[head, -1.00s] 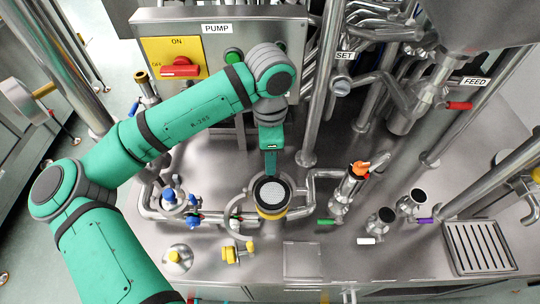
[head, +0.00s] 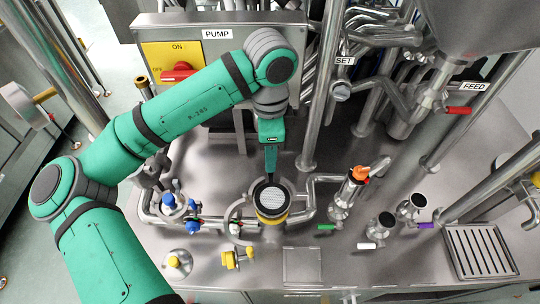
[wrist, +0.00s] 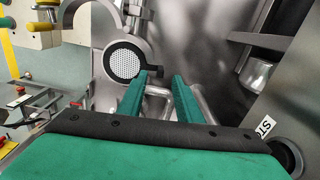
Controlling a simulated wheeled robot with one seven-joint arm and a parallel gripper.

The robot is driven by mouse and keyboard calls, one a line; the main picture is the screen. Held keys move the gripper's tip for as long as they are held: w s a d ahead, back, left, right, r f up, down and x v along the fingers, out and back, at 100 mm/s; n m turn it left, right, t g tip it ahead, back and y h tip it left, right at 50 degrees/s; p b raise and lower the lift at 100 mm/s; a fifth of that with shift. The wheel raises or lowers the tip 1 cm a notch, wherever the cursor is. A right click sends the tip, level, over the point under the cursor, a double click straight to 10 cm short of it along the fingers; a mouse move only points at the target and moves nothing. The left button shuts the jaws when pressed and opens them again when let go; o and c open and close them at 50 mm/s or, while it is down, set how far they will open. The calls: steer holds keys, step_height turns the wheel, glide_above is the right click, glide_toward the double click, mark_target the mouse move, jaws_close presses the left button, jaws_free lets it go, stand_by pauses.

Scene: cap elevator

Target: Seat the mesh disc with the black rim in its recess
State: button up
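The mesh disc with the black rim (head: 272,196) lies in the round mouth of the upright fitting with the yellow band (head: 272,217). In the wrist view the disc (wrist: 125,60) sits inside a round metal rim (wrist: 107,45), with its black edge showing all round. I cannot tell whether it is fully flush. My gripper (head: 270,178) is just behind the fitting, fingers pointing down at its far edge. In the wrist view my gripper (wrist: 162,75) has its two green fingers apart. A small dark tab beside the disc shows near the left fingertip.
A bent pipe (head: 312,195) runs right of the fitting. Blue-knobbed valves (head: 170,202) stand to the left. An orange-topped valve (head: 358,175) and two open pipe ends are to the right. The pump panel (head: 215,60) is behind. A drain grate (head: 480,248) lies far right.

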steer(key=shift+r, duration=1.75)
